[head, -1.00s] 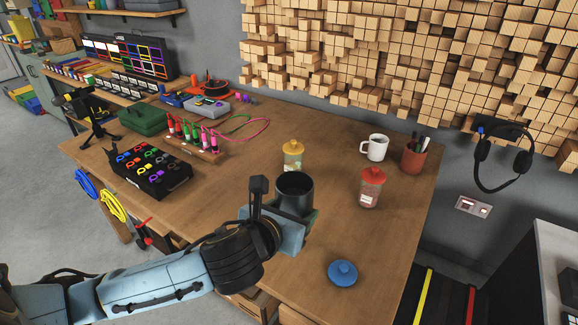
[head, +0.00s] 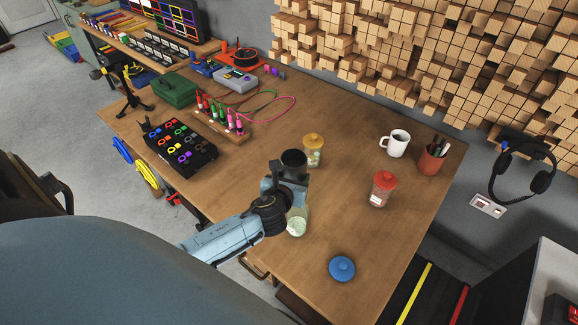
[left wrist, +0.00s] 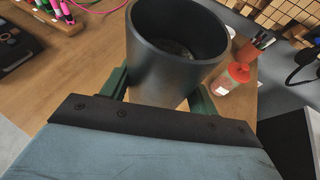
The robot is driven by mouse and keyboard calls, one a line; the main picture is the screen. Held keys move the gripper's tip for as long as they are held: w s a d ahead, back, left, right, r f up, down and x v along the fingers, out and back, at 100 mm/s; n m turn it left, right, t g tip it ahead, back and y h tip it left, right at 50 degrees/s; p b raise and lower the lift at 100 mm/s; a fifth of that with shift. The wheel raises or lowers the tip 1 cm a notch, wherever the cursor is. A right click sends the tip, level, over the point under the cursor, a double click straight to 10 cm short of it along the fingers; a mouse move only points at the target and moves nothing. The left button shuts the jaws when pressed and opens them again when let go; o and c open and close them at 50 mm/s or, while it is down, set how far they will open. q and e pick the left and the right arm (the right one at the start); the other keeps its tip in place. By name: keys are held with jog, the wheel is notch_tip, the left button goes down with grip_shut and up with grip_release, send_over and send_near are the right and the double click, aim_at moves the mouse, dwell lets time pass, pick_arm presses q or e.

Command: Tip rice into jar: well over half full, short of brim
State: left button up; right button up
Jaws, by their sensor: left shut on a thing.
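My left gripper (head: 289,178) is shut on a dark grey cup (head: 293,160) and holds it about upright, mouth up. In the left wrist view the cup (left wrist: 178,45) stands between the green fingers; its inside is dark, with a little speckled matter low down. A clear jar (head: 297,224) with pale, whitish-green contents stands on the table just in front of the gripper. The gripper partly hides its top, so I cannot tell its fill level. A blue lid (head: 342,269) lies on the table to the right of the jar. My right gripper is not in view.
A yellow-lidded jar (head: 313,152) stands close to the cup's right. A red-lidded jar (head: 383,190), a white mug (head: 397,143) and a pen pot (head: 432,157) stand farther right. A black tray (head: 180,147) is at left. The wooden table (head: 345,215) is clear between jar and red-lidded jar.

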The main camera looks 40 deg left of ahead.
pick_arm(q)
jog(key=shift+s+a+f, duration=0.1)
jog(key=shift+s+f, duration=0.25)
jog(key=shift+s, duration=0.05)
jog(key=shift+s+f+p, duration=0.1)
jog(key=shift+f+p, duration=0.2)
jog(key=shift+f, duration=0.15)
jog(key=shift+a+f+b, duration=0.3)
jog(key=shift+f+b, duration=0.05)
jog(key=shift+b, duration=0.55)
jog(key=shift+a+f+m+t+y+b, duration=0.5)
jog(key=shift+f+m+y+b, duration=0.4)
jog(key=shift+b, duration=1.55)
jog(key=shift+a+m+t+y+b, duration=0.4)
jog(key=shift+a+m+y+b, duration=0.5)
jog(key=shift+b, duration=1.45)
jog(key=shift+a+f+m+t+y+b, duration=0.15)
jog(key=shift+f+m+t+b, duration=0.4)
jog(key=shift+m+b, duration=0.95)
jog(key=shift+a+f+m+t+y+b, duration=0.1)
jog(key=shift+a+f+m+t+b, duration=0.1)
jog(key=shift+m+t+b, duration=1.25)
jog(key=shift+a+f+m+t+y+b, duration=0.15)
jog(key=shift+f+m+b, duration=0.15)
jog(key=shift+m+b, duration=1.3)
pick_arm(e)
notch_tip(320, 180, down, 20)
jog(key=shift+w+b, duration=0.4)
jog(key=shift+b, duration=0.05)
